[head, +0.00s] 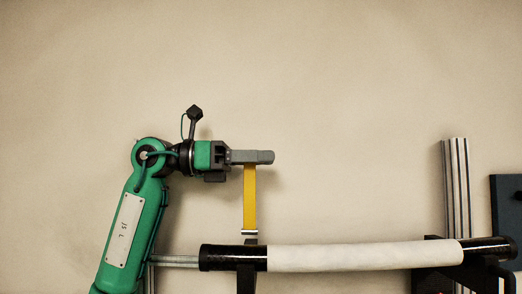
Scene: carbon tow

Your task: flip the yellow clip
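The yellow clip (250,199) is a long flat strip standing upright above the black left end of a horizontal roller (347,256). Its lower end meets a pale and dark piece at a black bracket. Its upper end meets the underside of my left gripper (264,157), which is level and points right. The gripper's grey fingers overlap in this side view, so I cannot see a gap between them or whether they grip the clip. My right gripper is out of view.
The roller has a white wrapped middle and black ends, and rests on black brackets (246,281). Pale upright bars (456,185) and a dark blue panel (507,215) stand at the right. The space above and right of the gripper is clear before a plain beige wall.

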